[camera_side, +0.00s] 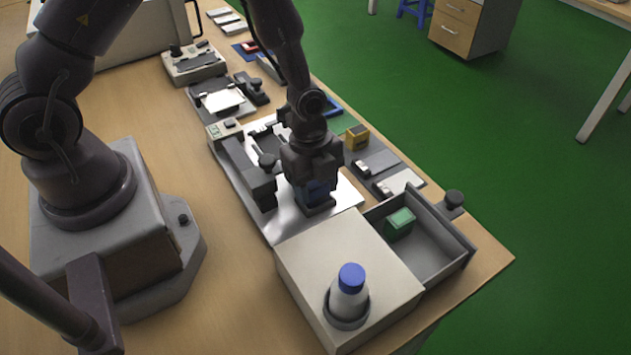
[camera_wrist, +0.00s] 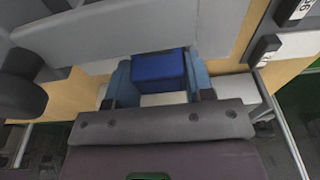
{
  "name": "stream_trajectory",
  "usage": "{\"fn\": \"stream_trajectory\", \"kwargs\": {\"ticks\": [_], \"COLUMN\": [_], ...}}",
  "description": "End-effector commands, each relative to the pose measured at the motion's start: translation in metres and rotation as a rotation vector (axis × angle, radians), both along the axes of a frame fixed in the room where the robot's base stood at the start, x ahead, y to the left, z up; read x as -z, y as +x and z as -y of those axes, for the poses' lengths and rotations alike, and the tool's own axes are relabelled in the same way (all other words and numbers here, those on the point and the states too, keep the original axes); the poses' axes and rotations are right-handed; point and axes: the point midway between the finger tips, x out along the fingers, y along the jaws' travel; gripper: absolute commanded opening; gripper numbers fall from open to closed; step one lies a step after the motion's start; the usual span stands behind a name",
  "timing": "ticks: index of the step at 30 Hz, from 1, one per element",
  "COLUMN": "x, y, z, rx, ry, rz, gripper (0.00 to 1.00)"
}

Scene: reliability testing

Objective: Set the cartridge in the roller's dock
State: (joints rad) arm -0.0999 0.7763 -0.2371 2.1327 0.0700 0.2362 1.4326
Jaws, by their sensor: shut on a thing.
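My gripper (camera_side: 317,197) is over the bright metal plate in the side view, pointing down. It is shut on a blue block, which I take to be the cartridge (camera_side: 315,187). In the wrist view the blue block (camera_wrist: 158,68) sits between the two fingers of my gripper (camera_wrist: 160,85). Its lower part is hidden, so I cannot tell whether it touches the plate. A dark grey upright piece (camera_side: 262,187), perhaps part of the roller, stands just left of my gripper. Which part is the dock I cannot tell.
A beige box (camera_side: 325,255) stands in front, with a blue-capped bottle (camera_side: 349,291) on top. Its open grey drawer (camera_side: 435,250) holds a green block (camera_side: 400,222). A yellow block (camera_side: 356,138) is behind my gripper. Several small devices line the table (camera_side: 150,120) farther back.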

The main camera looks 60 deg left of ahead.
Motion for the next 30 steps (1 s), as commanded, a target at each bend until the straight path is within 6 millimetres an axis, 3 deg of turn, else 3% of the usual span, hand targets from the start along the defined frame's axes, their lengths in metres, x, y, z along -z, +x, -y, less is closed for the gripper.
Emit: {"fn": "stream_trajectory", "kwargs": {"ticks": [23,24,27,28,30], "x": [0.0081,0.0081,0.0081,0.0081,0.0081], "y": [0.0001,0.0001,0.0001,0.0001,0.0001], "z": [0.0000,0.0000,0.0000,0.0001,0.0000], "rx": [0.000,0.000,0.000,0.000,0.000], "ry": [0.000,0.000,0.000,0.000,0.000], "rz": [0.001,0.001,0.001,0.001,0.001], "gripper": [0.25,0.51,0.74,0.78,0.78]}}
